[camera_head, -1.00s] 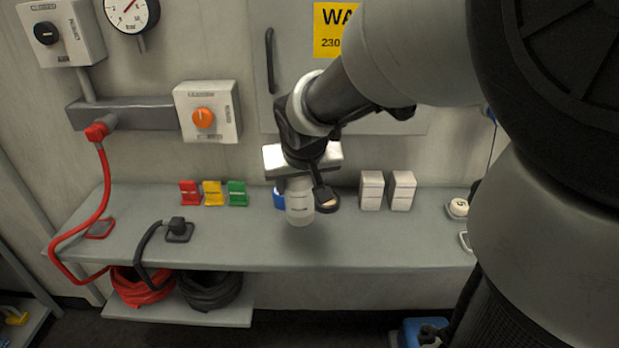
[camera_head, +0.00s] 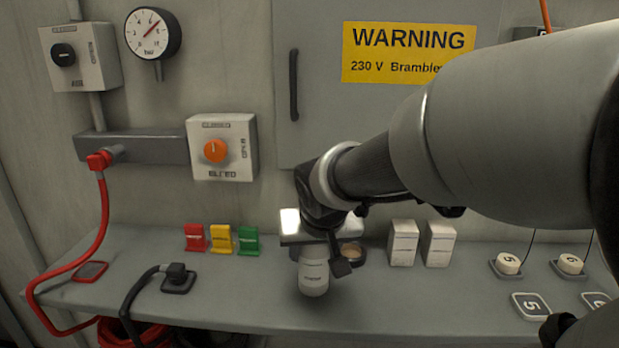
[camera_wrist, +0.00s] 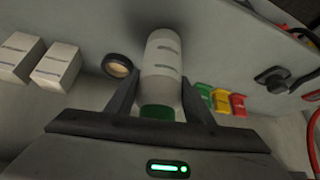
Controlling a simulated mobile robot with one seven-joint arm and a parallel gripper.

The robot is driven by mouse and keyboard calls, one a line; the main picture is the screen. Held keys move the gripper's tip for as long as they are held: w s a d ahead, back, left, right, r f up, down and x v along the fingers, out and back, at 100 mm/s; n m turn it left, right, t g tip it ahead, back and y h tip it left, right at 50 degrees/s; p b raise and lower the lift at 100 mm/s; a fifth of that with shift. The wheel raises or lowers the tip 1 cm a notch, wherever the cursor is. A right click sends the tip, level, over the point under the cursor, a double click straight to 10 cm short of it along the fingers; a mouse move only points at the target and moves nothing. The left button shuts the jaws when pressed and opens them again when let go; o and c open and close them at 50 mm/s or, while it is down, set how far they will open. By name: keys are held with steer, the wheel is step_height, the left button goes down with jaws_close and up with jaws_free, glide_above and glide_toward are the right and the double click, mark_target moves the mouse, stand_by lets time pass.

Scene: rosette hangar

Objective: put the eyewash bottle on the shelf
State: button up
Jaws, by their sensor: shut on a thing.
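The eyewash bottle (camera_head: 313,278) is white with printed lines, and its green cap shows in the wrist view (camera_wrist: 157,113). My gripper (camera_head: 325,258) is shut on it near the cap end, with one finger on each side in the wrist view (camera_wrist: 163,92). I cannot tell whether the bottle touches the surface.
Red (camera_head: 195,238), yellow (camera_head: 221,239) and green (camera_head: 248,241) blocks stand left of the bottle. A tape roll (camera_head: 352,254) and two white boxes (camera_head: 403,243) are to its right. A black plug (camera_head: 177,278) and a red cable (camera_head: 100,215) occupy the left end.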

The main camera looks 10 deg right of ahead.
steer(key=shift+f, duration=0.7)
steer(key=shift+f, duration=0.25)
steer(key=o, duration=1.3)
steer(key=shift+s+r, duration=0.15)
steer(key=shift+r, duration=0.45)
steer(key=d+p+v, duration=0.1)
steer(key=p+v, duration=0.3)
steer(key=v, duration=0.7)
steer(key=shift+n+g+y, duration=0.4)
steer(key=shift+n+g, duration=0.1)
steer(key=shift+n, duration=0.2)
steer(key=s, duration=0.4)
steer(key=s+f, duration=0.1)
steer(key=s, duration=0.7)
steer(key=shift+s+a+f, duration=0.15)
steer(key=shift+s+f, duration=0.05)
steer(key=shift+f, duration=0.05)
